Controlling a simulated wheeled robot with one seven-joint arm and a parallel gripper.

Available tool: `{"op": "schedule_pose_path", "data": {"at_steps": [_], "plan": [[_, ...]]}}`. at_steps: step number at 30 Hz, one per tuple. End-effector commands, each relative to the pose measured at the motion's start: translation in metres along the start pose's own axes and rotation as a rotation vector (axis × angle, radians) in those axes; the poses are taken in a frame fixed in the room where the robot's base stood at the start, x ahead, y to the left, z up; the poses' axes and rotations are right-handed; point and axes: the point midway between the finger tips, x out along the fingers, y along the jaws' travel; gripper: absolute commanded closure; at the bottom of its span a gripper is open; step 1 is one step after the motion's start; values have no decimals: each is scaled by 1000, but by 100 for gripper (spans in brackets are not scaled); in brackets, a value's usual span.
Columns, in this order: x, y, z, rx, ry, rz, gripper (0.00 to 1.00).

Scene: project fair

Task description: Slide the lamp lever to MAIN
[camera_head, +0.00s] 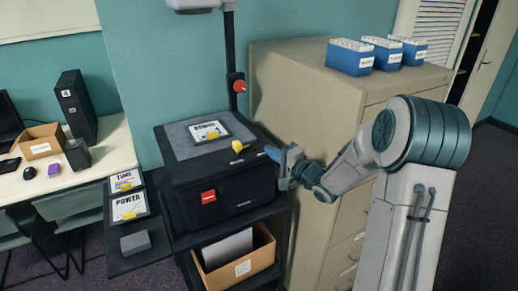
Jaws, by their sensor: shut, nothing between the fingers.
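A dark overhead projector (225,200) stands on a black cart, with a red label on its front. A small yellow knob (237,146) stands up near the right front of its top; it may be the lamp lever. Small pale labels lie near the front right edge, too small to read, so I cannot tell which is MAIN. My gripper (281,168) is at the projector's right front corner, shut and empty, right of the yellow knob and apart from it. The gripper hides part of that corner, and I cannot tell whether it touches the projector.
A framed sheet (207,131) lies on the projector. A post with a red knob (239,86) rises behind. A side shelf (125,261) holds framed sheets and a grey block. A beige cabinet (300,100) stands close on the right. A cardboard box (235,270) sits below.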

Motion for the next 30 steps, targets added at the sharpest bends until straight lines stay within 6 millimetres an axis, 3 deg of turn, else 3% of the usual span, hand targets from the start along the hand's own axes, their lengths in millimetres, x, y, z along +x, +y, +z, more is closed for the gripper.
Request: {"op": "schedule_pose_path", "data": {"at_steps": [3, 7, 22, 26, 30], "plan": [[-22, 2, -3, 0, 6, 0, 100], [-35, 1, -2, -1, 5, 0, 100], [-39, 0, -1, -19, 12, 14, 100], [-40, -2, -4, -140, 73, 97, 100], [-50, -6, -12, -366, 182, 282, 100]]}}
